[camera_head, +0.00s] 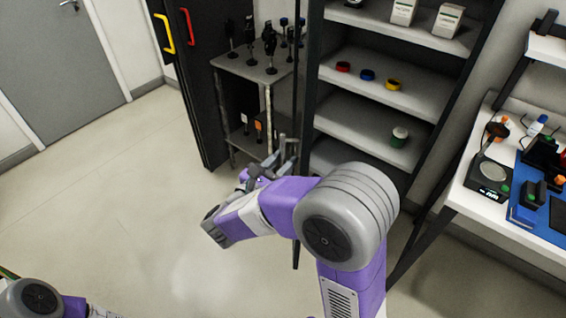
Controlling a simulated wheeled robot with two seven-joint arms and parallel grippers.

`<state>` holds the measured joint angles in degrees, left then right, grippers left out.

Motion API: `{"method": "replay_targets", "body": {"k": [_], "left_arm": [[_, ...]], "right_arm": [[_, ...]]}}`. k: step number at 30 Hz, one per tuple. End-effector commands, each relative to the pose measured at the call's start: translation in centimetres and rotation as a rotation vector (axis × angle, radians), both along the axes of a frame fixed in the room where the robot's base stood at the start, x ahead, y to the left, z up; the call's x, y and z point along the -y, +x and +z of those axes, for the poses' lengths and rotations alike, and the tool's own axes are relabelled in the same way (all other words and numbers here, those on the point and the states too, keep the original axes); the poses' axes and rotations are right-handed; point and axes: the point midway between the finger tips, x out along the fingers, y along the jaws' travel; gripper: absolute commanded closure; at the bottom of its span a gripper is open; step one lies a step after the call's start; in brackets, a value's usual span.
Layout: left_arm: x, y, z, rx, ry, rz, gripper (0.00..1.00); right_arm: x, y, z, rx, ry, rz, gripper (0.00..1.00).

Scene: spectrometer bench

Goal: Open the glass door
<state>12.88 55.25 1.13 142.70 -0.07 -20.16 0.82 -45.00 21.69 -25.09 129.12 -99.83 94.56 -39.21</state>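The glass door seems to show nearly edge-on as a thin dark upright frame (297,75) in front of the open-looking shelf cabinet (312,60). Its lower end shows near the floor, apart from the shelves, so it appears swung out. I cannot make out the glass pane itself. My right gripper (287,152) is beside this frame at about its mid height. Its fingers overlap the frame in the picture, and I cannot tell whether they hold a handle. My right forearm hides part of the cabinet's lower front. My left gripper is out of view; only part of the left arm shows at bottom left.
A white bench (480,211) is at right. The floor at left is clear.

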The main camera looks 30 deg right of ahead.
Motion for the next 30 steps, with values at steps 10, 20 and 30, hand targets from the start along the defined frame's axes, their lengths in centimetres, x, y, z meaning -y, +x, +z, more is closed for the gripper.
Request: {"method": "replay_targets", "body": {"k": [10,20,30], "left_arm": [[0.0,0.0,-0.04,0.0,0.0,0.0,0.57],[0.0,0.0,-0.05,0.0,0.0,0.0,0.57],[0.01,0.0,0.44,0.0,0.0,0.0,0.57]], "right_arm": [[0.28,0.15,0.03,0.0,0.0,0.0,0.74],[0.26,0.13,0.0,0.0,0.001,0.0,1.0],[-0.31,0.6,0.11,-0.001,0.0,-0.01,1.0]]}}
